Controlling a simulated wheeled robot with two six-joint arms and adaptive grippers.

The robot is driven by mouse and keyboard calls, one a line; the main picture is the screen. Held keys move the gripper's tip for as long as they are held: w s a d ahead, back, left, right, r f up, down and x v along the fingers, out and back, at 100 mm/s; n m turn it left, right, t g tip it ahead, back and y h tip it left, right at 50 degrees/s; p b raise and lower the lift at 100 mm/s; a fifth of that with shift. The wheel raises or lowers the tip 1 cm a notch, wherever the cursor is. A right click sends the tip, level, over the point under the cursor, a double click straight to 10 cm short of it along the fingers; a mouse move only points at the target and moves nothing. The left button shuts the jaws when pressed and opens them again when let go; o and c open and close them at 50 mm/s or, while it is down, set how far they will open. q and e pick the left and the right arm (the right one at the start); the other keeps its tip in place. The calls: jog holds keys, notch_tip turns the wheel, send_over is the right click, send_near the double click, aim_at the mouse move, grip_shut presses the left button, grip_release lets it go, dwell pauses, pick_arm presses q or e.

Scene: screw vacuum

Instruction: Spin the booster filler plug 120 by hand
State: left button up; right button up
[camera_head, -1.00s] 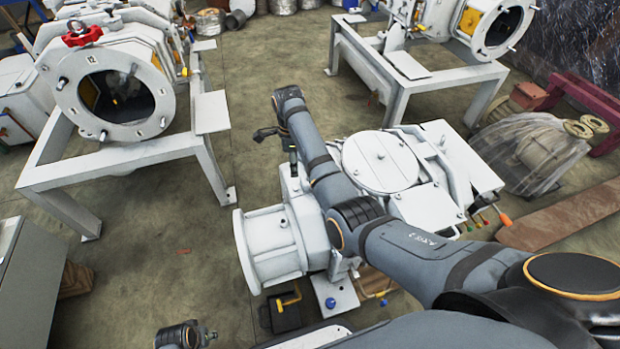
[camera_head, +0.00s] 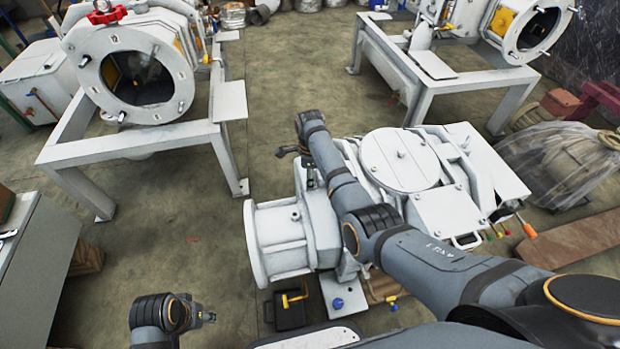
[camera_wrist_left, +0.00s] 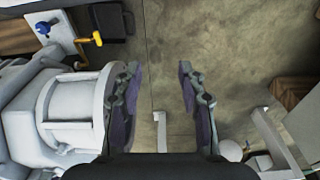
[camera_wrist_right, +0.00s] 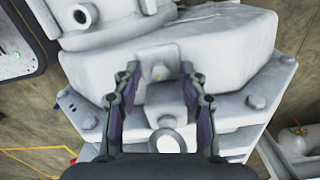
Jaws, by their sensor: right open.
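A pale square-faced boss with a small yellowish spot, probably the filler plug (camera_wrist_right: 160,72), lies between my right fingertips in the right wrist view. I cannot tell if the fingers touch it. My right gripper (camera_wrist_right: 160,70) is open and points down at the white machine (camera_wrist_right: 225,45). In the head view my right gripper (camera_head: 310,180) hangs over the near left part of the white machine (camera_head: 275,228), and the plug is hidden there. My left gripper (camera_head: 208,318) is at the lower left, clear of the machine. In the left wrist view it (camera_wrist_left: 159,70) is open and empty above the floor.
A white stand (camera_head: 85,150) with a round-windowed housing (camera_head: 140,75) is at the upper left, another stand (camera_head: 425,95) at the upper right. A grey cabinet (camera_head: 40,270) is at the left edge. A wrapped part (camera_head: 565,165) lies at right.

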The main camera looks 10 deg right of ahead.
grip_shut()
jog(key=n+p, duration=0.2)
jog(key=p, duration=0.1)
jog(key=shift+r, duration=0.25)
jog(key=n, duration=0.1)
jog(key=n+p, duration=0.2)
jog(key=shift+f+n, duration=0.25)
jog(key=shift+n, duration=0.15)
pick_arm(q)
jog(key=s+a+f, duration=0.1)
jog(key=a+f, duration=0.1)
jog(key=f, duration=0.5)
jog(key=a+f, duration=0.1)
jog(key=f, duration=0.7)
jog(key=shift+s+a+f+y, duration=0.25)
jog(key=shift+s+a+y, duration=0.1)
jog(key=shift+s+y, duration=0.05)
pick_arm(e)
grip_release()
